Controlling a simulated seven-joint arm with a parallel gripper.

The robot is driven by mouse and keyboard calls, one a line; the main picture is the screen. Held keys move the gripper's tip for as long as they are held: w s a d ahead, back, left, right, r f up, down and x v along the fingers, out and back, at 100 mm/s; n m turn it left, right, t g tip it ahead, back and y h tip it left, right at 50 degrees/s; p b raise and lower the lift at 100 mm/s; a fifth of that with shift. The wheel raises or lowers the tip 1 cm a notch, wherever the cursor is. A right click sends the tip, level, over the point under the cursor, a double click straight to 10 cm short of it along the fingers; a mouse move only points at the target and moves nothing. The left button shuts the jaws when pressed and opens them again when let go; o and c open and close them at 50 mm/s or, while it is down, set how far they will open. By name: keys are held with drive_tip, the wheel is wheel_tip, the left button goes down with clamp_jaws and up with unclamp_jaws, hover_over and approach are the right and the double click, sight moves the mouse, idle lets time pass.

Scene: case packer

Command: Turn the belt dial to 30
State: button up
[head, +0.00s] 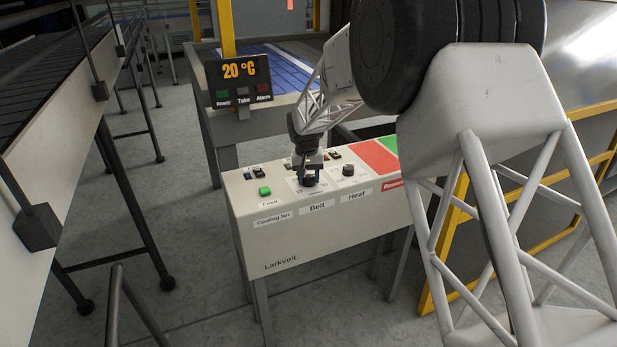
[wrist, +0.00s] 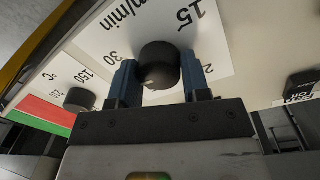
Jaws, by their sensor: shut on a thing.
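The belt dial (wrist: 159,63) is a round black knob on a white scale plate above the "Belt" label (head: 317,207). In the wrist view the plate shows "m/min", 15 and 30, with another number partly hidden at the right. A small pale mark shows low on the knob; which number it points to I cannot tell. My gripper (head: 309,181) is over the belt dial in the head view and largely hides it. Its two blue fingers are shut on the dial, one on either side.
The heat knob (head: 348,170) stands just right of the belt dial. A green button (head: 265,191) is to the left, with small switches behind. Red (head: 372,156) and green areas lie at the right of the panel. A display (head: 239,80) behind reads 20 °C.

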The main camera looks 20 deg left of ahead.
sight(308, 176)
drive_tip(key=m, duration=0.5)
drive_tip(key=shift+m, duration=0.3)
idle(0.4)
drive_tip(key=o, duration=0.9)
drive_tip(key=shift+a+r, duration=0.2)
drive_tip(key=shift+r, duration=3.75)
